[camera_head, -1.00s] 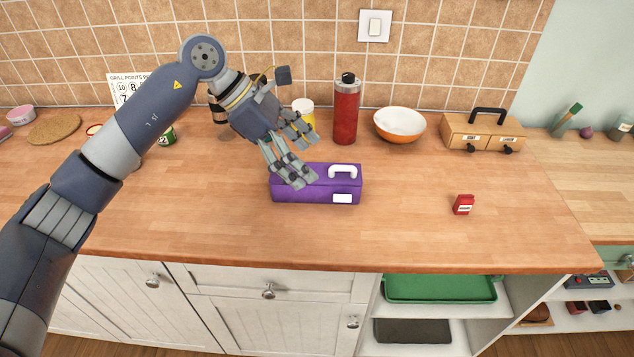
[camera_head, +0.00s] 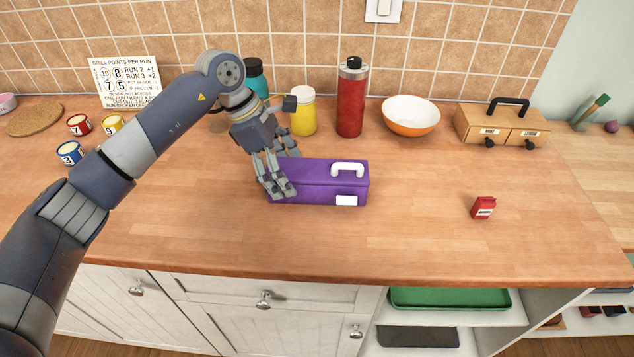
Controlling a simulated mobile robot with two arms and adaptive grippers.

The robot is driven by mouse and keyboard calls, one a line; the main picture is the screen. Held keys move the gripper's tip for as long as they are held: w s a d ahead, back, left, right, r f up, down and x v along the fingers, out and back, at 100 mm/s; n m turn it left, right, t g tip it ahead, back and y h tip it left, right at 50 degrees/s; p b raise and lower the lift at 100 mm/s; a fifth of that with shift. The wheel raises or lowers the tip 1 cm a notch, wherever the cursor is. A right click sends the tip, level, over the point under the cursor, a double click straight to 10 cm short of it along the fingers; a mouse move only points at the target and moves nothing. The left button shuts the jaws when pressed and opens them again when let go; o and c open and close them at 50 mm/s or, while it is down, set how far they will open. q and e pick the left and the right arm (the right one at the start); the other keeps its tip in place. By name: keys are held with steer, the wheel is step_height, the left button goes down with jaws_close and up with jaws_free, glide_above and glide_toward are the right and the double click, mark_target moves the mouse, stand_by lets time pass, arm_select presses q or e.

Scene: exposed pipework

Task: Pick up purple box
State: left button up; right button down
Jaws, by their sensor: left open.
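The purple box (camera_head: 318,190) lies on the wooden counter. It has a white handle (camera_head: 347,169) on top near its right end and a white label on its front. My left gripper (camera_head: 285,172) is open at the box's left end, its fingers pointing down. The near fingers overlap the box's left front edge in the picture, and the far fingers are partly hidden behind the palm. I cannot tell whether they touch the box. The handle is clear of the fingers. My right gripper is not in view.
Behind the box stand a yellow jar (camera_head: 302,116), a red bottle (camera_head: 351,100) and an orange bowl (camera_head: 411,118). A wooden drawer box (camera_head: 503,127) stands at the back right. A small red packet (camera_head: 483,208) lies to the right. The counter in front of the box is clear.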

arm_select(q)
steer(key=x, duration=0.2)
steer(key=shift+d+f, duration=0.15)
steer(key=shift+f, duration=0.05)
steer(key=shift+d+f, duration=0.1)
steer(key=shift+f, duration=0.25)
steer(key=shift+c, duration=0.8)
steer(key=c, duration=1.2)
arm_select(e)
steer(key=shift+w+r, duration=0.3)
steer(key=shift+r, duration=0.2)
